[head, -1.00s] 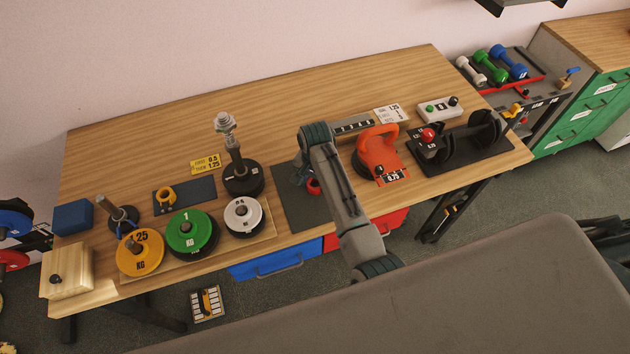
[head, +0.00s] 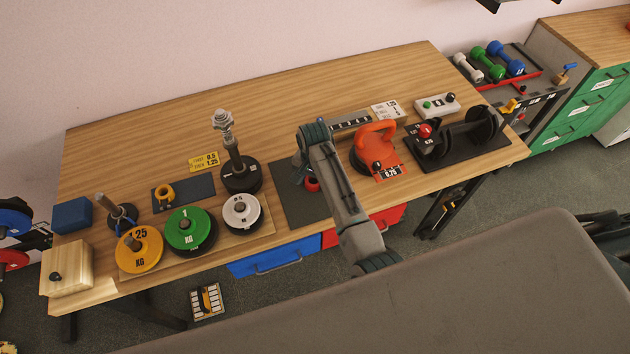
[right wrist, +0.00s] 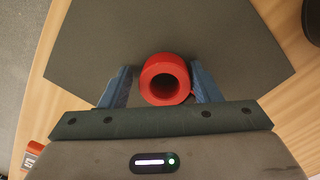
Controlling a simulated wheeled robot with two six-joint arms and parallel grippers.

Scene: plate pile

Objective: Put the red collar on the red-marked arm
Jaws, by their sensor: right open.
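The red collar (right wrist: 165,80) is a short thick ring on the dark mat, its round hole facing the right wrist camera. In the head view the red collar (head: 312,184) is partly hidden by my right arm. My right gripper (right wrist: 162,86) is open, with one blue finger on each side of the collar. A gap shows at the left finger; the right finger is very close, and I cannot tell if it touches. A black stand (head: 455,143) at the right of the table has a red knob (head: 425,130); I cannot make out which arm is red-marked. My left gripper is not in view.
An orange-handled weight (head: 376,148) stands just right of my right arm. Left of the dark mat (head: 290,205) are a tall post (head: 232,150) and several discs, including a white (head: 241,212) and a green one (head: 187,230).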

